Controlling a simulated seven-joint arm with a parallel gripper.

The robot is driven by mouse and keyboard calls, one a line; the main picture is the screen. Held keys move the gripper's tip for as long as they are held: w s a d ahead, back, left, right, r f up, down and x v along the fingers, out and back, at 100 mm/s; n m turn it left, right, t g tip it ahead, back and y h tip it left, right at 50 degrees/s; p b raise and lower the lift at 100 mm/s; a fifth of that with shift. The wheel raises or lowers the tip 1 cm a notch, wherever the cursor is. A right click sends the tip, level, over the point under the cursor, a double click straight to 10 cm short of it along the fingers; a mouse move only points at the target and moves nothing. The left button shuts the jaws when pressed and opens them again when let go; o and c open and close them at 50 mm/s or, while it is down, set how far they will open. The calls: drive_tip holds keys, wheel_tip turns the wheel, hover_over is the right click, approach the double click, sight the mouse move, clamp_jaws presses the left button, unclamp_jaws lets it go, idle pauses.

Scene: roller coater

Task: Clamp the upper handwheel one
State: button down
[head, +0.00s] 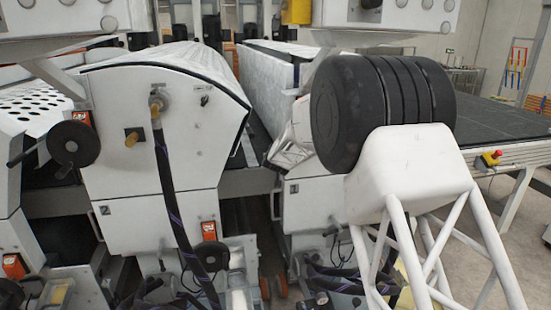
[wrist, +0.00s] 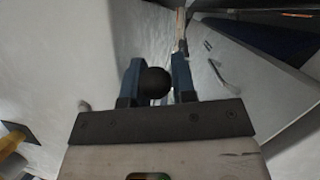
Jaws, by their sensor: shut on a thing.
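In the wrist view my gripper (wrist: 156,66) has its two blue fingers on either side of a round black knob (wrist: 154,83), and it is shut on it. The knob looks like a handwheel's grip, but the wheel itself is not clear in this view. In the head view a black handwheel (head: 73,143) with a side handle sits on the left machine's end, beside an orange indicator. No gripper touches this handwheel. My gripper is hidden behind my arm in the head view, so I cannot tell which handwheel bears the held knob.
A white coater housing (head: 165,150) with a hanging dark hose (head: 170,190) stands left of centre. A second white housing (head: 315,205) is partly behind my arm. A conveyor (head: 500,125) with a red emergency button (head: 492,158) lies at the right.

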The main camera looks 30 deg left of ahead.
drive_tip(key=c, duration=1.1)
unclamp_jaws()
drive_tip(key=shift+s+d+r, duration=0.1)
drive_tip(key=shift+s, duration=0.05)
drive_tip(key=v, duration=0.7)
drive_tip(key=shift+s+d+r, duration=0.1)
drive_tip(key=shift+s+d, duration=0.05)
